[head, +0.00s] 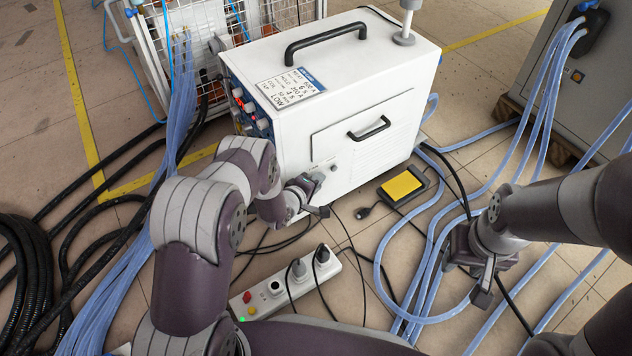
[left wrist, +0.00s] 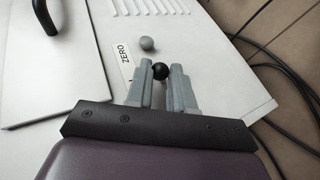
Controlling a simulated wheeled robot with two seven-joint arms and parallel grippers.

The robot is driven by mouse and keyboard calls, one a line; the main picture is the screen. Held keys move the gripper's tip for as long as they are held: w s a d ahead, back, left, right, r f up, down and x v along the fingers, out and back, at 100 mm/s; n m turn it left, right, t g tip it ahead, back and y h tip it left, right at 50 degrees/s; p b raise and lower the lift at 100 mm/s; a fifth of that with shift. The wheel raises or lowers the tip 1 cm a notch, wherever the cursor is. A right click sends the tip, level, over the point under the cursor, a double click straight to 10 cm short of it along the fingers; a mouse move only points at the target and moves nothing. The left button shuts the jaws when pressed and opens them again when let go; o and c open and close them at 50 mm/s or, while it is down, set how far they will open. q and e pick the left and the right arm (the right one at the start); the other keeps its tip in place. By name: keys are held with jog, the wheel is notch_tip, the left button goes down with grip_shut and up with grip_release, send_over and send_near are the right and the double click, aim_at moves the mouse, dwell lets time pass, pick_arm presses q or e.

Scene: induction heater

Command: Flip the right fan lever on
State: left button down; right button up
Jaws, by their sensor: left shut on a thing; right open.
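The white heater cabinet (head: 345,100) stands upright in the middle of the head view. In the left wrist view a black ball knob (left wrist: 160,70) sits between the fingertips of my left gripper (left wrist: 160,76), which is shut on it. A grey ball knob (left wrist: 147,43) is just beyond it, beside a label reading ZERO (left wrist: 124,60). In the head view my left gripper (head: 316,194) is at the cabinet's lower side and hides the black knob. The grey knob (head: 333,168) shows there as a small dot. My right gripper (head: 480,280) is open and empty, well right of the cabinet.
A power strip (head: 285,284) with plugs lies on the floor in front. A yellow-topped pedal (head: 404,186) lies right of the cabinet. Blue hoses (head: 432,262) and black cables cross the floor. A grey cabinet (head: 570,75) stands at the upper right.

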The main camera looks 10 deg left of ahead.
pick_arm(q)
jog(key=c, duration=1.3)
grip_release()
jog(key=shift+o, duration=0.2)
jog(key=p+v, duration=0.7)
jog(key=v, duration=0.5)
jog(key=shift+s+r, duration=0.15)
jog(key=shift+s, duration=0.15)
jog(key=shift+a, duration=0.1)
